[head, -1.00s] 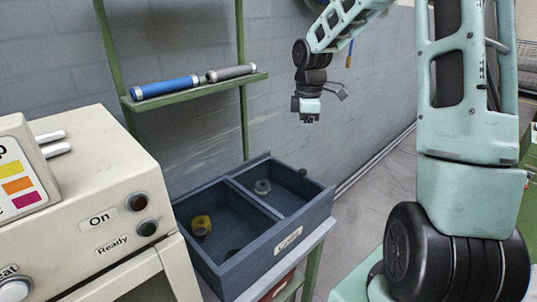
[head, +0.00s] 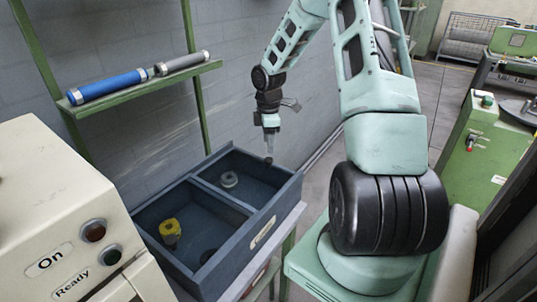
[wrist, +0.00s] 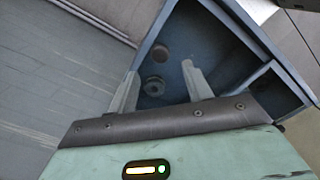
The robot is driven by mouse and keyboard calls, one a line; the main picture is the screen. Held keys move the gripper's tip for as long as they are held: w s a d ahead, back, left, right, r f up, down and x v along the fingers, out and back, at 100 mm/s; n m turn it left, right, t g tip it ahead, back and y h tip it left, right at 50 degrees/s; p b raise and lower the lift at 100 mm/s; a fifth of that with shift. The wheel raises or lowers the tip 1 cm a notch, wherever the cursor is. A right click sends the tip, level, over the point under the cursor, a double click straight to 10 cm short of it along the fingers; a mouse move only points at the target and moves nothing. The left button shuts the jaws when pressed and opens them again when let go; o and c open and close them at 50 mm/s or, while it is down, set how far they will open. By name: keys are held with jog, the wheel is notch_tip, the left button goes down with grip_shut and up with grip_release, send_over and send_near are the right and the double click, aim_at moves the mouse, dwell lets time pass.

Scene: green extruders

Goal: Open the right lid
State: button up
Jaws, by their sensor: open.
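I cannot make out a lid for certain in any view. My gripper (head: 268,150) hangs pointing down above the right compartment of a dark blue divided box (head: 262,222). In the wrist view my gripper (wrist: 160,88) has its two fingers spread apart with nothing held between them. Beyond the fingers lie a grey ring-like part (wrist: 153,86) and a brownish round piece (wrist: 160,53) in the box. The grey part also shows in the head view (head: 229,180). A green machine (head: 468,155) stands at the right, partly cut off by the frame.
A yellow part (head: 170,229) lies in the box's left compartment. A cream machine (head: 55,215) with "On" and "Ready" labels stands at the left. A green shelf (head: 140,90) holds a blue cylinder (head: 108,87) and a grey one (head: 182,63). Floor shows behind my arm.

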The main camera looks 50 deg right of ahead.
aim_at(269, 159)
notch_tip(269, 159, down, 6)
jog(key=shift+f+p, duration=0.15)
jog(key=shift+p, duration=0.15)
grip_shut()
jog(key=a, duration=0.5)
jog(key=s+a+b, duration=0.1)
jog(key=a, duration=0.5)
jog(key=a+b, duration=0.1)
jog(key=a, duration=0.4)
jog(key=shift+s+a, duration=0.2)
jog(key=shift+a, duration=0.1)
grip_release()
